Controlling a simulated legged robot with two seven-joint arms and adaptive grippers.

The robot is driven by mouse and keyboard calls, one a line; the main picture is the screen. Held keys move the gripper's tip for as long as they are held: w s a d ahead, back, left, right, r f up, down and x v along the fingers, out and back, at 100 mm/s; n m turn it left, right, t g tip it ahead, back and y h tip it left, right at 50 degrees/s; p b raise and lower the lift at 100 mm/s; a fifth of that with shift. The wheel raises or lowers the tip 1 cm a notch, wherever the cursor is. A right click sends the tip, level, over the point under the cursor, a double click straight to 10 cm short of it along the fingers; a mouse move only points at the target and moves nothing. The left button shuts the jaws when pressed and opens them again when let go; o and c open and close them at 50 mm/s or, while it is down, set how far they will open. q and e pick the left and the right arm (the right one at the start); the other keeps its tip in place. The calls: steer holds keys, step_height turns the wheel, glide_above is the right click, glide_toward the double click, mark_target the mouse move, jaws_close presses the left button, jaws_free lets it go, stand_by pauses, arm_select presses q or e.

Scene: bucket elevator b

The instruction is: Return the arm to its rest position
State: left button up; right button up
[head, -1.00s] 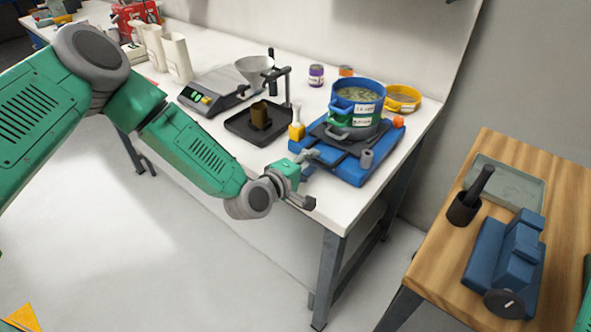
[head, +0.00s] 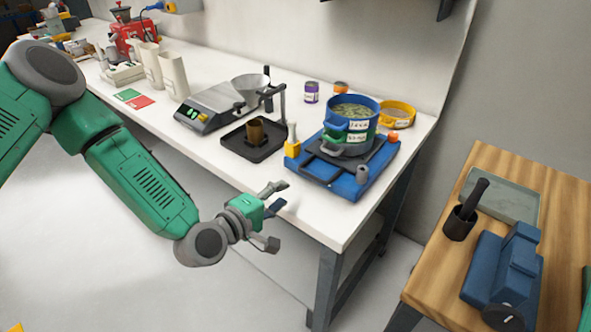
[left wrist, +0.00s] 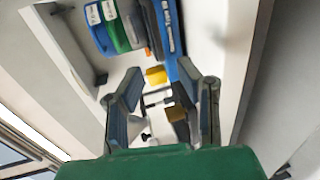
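My left arm comes in from the left in the head view, green with grey joints. My left gripper (head: 274,219) is open and empty, near the front edge of the white table (head: 325,226), with clear space between it and the blue platform. It also shows in the left wrist view (left wrist: 160,100), its two fingers apart with nothing gripped between them. My right gripper is not in view; only a sliver of green shows at the right edge of the head view.
A blue platform (head: 362,185) holds a blue-and-green pot (head: 357,125). A scale (head: 190,120), a funnel stand (head: 282,108) and white containers (head: 173,75) stand further left. A wooden table (head: 424,274) with a blue vise (head: 500,272) is at right. The floor in front is clear.

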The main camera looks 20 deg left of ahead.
arm_select(q)
steer(key=s+d+f+m+g+b, duration=0.3)
steer(key=s+f+m+g+b, duration=0.3)
steer(key=s+f, duration=0.9)
steer(key=s+a+f+m+g+y+b, duration=0.1)
steer(key=s+a+f+m+g+y, duration=0.1)
steer(key=s+a+f+m+g, duration=0.2)
steer(key=s+a+f+m+g+y+b, duration=0.2)
steer(key=s+a, duration=0.5)
steer(key=s, duration=0.4)
step_height(320, 180, down, 4)
steer(key=m+g+y, duration=0.1)
steer(key=m+g, duration=0.1)
steer(key=shift+s+a+m, duration=0.15)
steer(key=shift+a+m, duration=0.15)
steer(key=shift+a, duration=0.05)
